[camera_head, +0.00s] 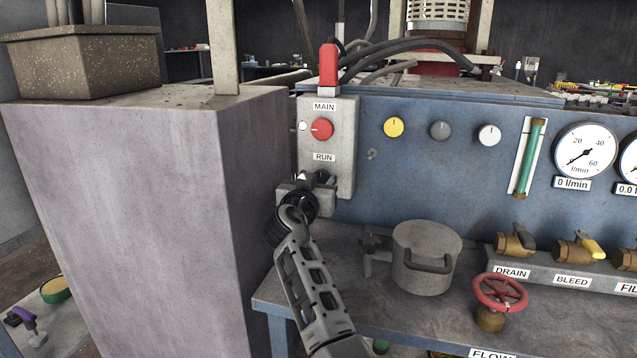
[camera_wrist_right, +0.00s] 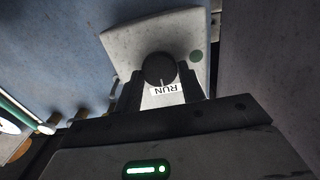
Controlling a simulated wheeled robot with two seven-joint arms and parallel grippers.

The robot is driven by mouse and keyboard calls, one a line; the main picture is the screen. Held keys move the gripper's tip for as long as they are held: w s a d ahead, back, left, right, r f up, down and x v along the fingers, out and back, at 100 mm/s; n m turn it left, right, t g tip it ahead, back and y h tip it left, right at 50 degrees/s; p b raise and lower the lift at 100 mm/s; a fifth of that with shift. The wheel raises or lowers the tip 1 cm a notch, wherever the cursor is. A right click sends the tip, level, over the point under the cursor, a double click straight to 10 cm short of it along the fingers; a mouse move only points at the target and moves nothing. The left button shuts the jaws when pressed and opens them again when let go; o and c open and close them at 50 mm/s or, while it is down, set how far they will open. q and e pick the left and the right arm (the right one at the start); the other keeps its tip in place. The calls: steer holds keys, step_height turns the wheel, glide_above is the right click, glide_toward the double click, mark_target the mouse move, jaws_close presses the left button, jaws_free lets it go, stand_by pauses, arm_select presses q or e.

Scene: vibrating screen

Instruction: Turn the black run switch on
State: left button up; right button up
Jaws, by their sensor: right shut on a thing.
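The black run switch (camera_wrist_right: 159,68) is a round knob on a grey panel. In the wrist view it sits between the fingers of my right gripper (camera_wrist_right: 161,76), which is shut on it. A small white mark on the knob's rim points toward the RUN label (camera_wrist_right: 166,90), upside down there. In the head view my right gripper (camera_head: 318,182) reaches the panel just below the RUN label (camera_head: 324,157) and mostly hides the switch. A dark green round spot (camera_wrist_right: 196,56) is beside the knob. My left gripper is not in view.
A red MAIN knob (camera_head: 321,129) sits above on the grey control box (camera_head: 343,170), with a red lever (camera_head: 328,66) on top. A large grey block (camera_head: 150,200) stands close at left. A lidded metal pot (camera_head: 425,262) and red handwheel (camera_head: 500,292) are at right.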

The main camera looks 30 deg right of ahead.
steer(key=n, duration=0.3)
steer(key=n+p, duration=0.1)
steer(key=n, duration=0.2)
steer(key=shift+n, duration=0.4)
steer(key=n+p, duration=0.1)
steer(key=n, duration=0.2)
steer(key=shift+n, duration=0.3)
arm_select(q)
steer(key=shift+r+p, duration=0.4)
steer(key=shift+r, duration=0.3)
arm_select(e)
steer(key=shift+w+a+f+n, duration=0.1)
steer(key=shift+n, duration=0.5)
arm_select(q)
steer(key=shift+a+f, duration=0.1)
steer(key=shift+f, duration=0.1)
arm_select(e)
steer(key=shift+f+n, duration=0.1)
steer(key=shift+n, duration=0.2)
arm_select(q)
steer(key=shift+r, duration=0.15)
arm_select(e)
steer(key=o, duration=1)
